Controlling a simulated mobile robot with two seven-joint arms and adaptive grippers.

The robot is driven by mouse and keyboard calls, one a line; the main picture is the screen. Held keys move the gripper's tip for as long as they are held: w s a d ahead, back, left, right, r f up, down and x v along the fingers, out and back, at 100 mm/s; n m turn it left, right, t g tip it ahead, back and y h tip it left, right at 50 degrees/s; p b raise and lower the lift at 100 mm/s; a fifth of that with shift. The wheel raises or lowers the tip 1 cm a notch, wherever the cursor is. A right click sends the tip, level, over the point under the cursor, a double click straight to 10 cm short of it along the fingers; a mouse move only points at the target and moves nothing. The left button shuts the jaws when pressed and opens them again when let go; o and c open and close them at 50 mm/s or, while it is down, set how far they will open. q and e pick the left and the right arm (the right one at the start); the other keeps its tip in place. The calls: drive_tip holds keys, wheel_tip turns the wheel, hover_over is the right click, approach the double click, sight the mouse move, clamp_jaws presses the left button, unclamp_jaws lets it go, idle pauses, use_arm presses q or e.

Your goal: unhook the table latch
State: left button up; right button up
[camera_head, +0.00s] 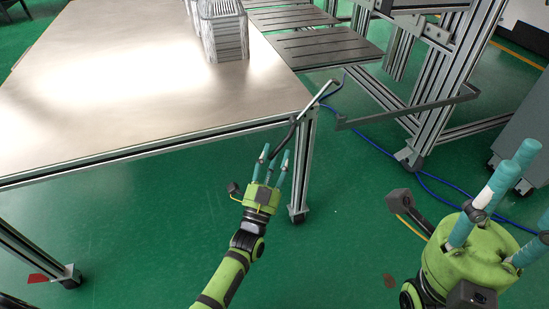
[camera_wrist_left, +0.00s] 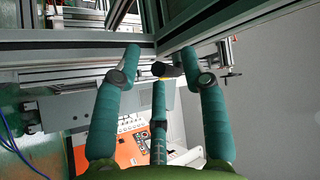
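The table latch (camera_head: 318,101) is a thin metal bar with a dark handle at the near right corner of the metal-topped table (camera_head: 130,80). Its dark handle (camera_head: 287,136) hangs toward the lower left past the table edge. My left gripper (camera_head: 275,158) is open, with its teal fingers spread just below the table edge, around or beside the handle's lower end. In the left wrist view a dark rounded end (camera_wrist_left: 167,70) shows between the spread fingers; contact cannot be told. My right gripper (camera_head: 522,195) is open and empty at the lower right, away from the table.
A stack of foil trays (camera_head: 222,32) stands on the table's far side. Slatted dark plates (camera_head: 315,47) adjoin the table at the back right. A metal frame (camera_head: 440,95) with a projecting grey bar (camera_head: 410,111) stands to the right. Green floor between is open, crossed by a blue cable.

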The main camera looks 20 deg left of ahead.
use_arm(q)
drive_tip(key=shift+s, duration=0.1)
drive_tip(key=v, duration=1.1)
drive_tip(key=shift+s+f, duration=0.25)
drive_tip(key=shift+s, duration=0.1)
